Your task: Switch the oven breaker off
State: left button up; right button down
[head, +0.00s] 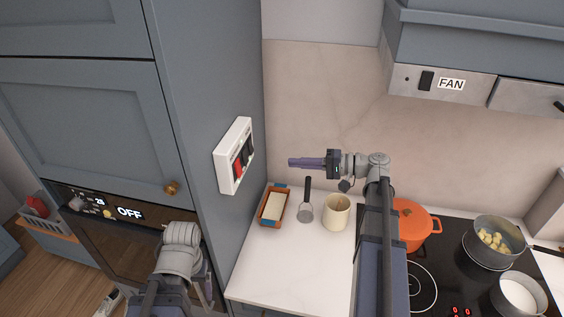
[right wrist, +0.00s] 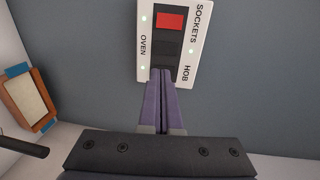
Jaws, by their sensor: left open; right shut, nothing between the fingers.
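The white breaker panel (head: 222,178) is on the side of the tall grey cabinet; it also fills the top of the right wrist view (right wrist: 189,78). There it shows a red switch (right wrist: 169,21) and dark switches below it, the labels OVEN, HOB and SOCKETS, and small green lights. My right gripper (head: 290,162) is shut and empty, pointing left at the panel. In the right wrist view its fingertips (right wrist: 163,72) overlap the panel's lower end; contact cannot be told. My left gripper (head: 182,240) is low in front of the oven, open, its fingers mostly hidden.
The oven display (head: 129,212) reads OFF. On the counter (head: 290,265) below the panel are a brown-edged dish (head: 273,206), a dark-handled utensil (head: 306,200) and a cream mug (head: 336,212). An orange pot (head: 413,226) and pans stand on the hob at right.

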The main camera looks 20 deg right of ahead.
aim_at(247, 161)
jog(key=b+x, duration=0.1)
jog(key=x, duration=1.1)
jog(key=shift+w+a, duration=0.2)
jog(key=shift+a, duration=0.05)
jog(key=shift+f+b, duration=0.1)
jog(key=shift+b, duration=0.2)
jog(key=shift+w+a+f+b, duration=0.1)
jog(key=shift+a+f+b, duration=0.15)
jog(key=shift+b, duration=0.5)
jog(key=shift+d+r, duration=0.1)
jog(key=shift+r, duration=0.15)
